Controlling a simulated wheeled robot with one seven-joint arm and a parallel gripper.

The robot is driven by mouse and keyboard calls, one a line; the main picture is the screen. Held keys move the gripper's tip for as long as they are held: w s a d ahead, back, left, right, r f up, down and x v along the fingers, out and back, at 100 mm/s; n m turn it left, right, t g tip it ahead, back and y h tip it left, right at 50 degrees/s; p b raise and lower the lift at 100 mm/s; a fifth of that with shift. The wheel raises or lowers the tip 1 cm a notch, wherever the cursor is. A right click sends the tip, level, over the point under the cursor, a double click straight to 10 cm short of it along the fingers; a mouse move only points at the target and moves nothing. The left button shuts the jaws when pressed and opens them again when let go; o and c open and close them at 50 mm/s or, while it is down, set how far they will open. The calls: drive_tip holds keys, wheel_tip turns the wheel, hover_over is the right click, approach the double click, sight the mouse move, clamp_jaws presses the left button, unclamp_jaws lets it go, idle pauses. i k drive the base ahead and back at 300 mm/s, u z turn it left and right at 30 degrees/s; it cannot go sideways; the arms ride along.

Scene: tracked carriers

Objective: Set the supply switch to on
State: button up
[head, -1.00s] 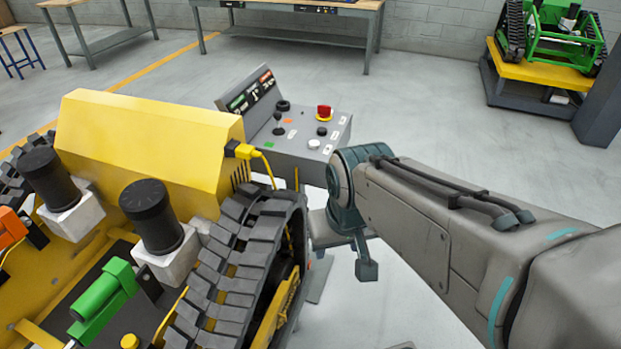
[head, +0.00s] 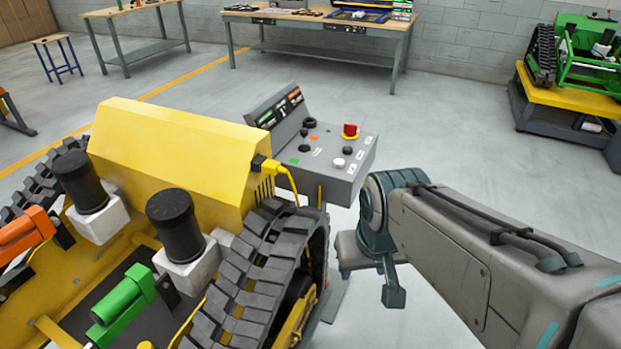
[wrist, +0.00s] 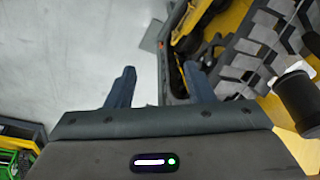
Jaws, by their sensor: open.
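The grey control console (head: 345,178) stands just beyond the yellow tracked carrier (head: 170,140) in the head view. The labels are too small to read, so I cannot tell which control is the supply switch. My gripper (wrist: 160,90) is open and empty in the wrist view, with its two fingers apart over the floor beside the carrier's track. The console controls do not show clearly there.
A yellow cable (head: 283,172) plugs into the carrier's end near the console. The carrier's black track (head: 240,280) lies close to my arm. A workbench (head: 320,20) and a green tracked machine (head: 585,50) stand farther back. Open floor lies behind the console.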

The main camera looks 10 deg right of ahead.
sight(351, 130)
drive_tip(key=u, duration=0.05)
drive_tip(key=k, duration=0.65)
drive_tip(key=z, duration=0.75)
drive_tip(key=i, duration=1.6)
drive_tip(key=u, duration=0.8)
